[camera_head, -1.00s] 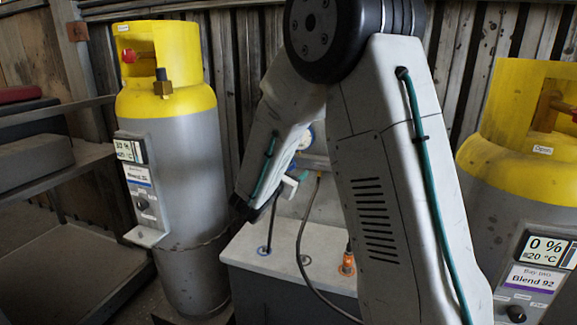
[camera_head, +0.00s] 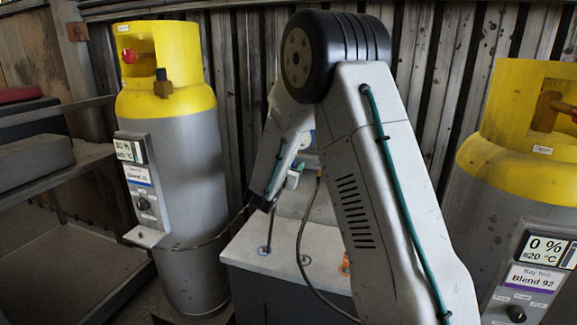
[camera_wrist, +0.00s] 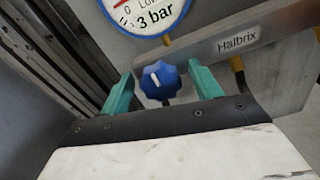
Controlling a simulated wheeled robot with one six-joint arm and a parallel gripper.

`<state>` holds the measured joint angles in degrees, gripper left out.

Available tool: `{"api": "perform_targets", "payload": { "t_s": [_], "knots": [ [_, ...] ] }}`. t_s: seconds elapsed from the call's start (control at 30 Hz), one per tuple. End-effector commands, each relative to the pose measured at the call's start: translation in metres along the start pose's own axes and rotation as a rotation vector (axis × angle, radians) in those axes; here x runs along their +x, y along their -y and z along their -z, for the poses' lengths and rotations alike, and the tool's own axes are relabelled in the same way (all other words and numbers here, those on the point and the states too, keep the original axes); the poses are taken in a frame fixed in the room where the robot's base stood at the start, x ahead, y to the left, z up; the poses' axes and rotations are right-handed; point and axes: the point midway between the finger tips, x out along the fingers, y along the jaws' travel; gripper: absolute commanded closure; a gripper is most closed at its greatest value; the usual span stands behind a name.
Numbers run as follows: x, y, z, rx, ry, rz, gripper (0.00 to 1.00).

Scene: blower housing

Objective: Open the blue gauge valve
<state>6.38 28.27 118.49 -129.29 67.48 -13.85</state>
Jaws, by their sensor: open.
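The blue gauge valve (camera_wrist: 161,80) is a fluted blue knob with a white mark, below a round gauge (camera_wrist: 150,12) with a blue rim and a "3 bar" label. In the wrist view my gripper (camera_wrist: 161,72) is open, with one teal finger on each side of the knob. Gaps show between the fingers and the knob. Whether the fingertips reach past it in depth I cannot tell. In the head view my arm hides the knob and most of the gripper; a little of a teal finger (camera_head: 293,180) shows.
A grey bar labelled Halbrix (camera_wrist: 238,42) runs behind the knob. A yellow-topped cylinder (camera_head: 180,200) stands left, another (camera_head: 500,180) right, with a 0 % display. A light-topped cabinet (camera_head: 240,250) with hoses stands between them. A shelf (camera_head: 60,180) is at far left.

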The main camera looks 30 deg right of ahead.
Motion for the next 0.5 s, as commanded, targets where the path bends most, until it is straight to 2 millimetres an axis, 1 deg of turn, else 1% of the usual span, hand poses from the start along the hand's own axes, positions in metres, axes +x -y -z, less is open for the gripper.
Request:
{"api": "perform_targets", "payload": {
  "t_s": [0.07, 0.1, 0.17, 0.2, 0.23, 0.27, 0.5],
  "knots": [
    [-0.0001, 0.0, -0.0001, 0.0, 0.0, 0.0, 0.37],
    [-0.0002, 0.0001, -0.0001, 0.0, 0.0, 0.0, 0.42],
    [-0.0002, 0.0001, -0.0001, 0.0, 0.0, 0.0, 0.59],
    [-0.0003, 0.0, -0.0001, 0.0, 0.0, 0.0, 0.7],
    [-0.0003, 0.0, -0.0001, 0.0, 0.0, 0.0, 0.78],
    [-0.0003, 0.0, -0.0001, 0.0, 0.0, 0.0, 0.82],
    [-0.0005, -0.0001, -0.0001, -0.011, 0.0, 0.0, 0.81]
  ]
}}
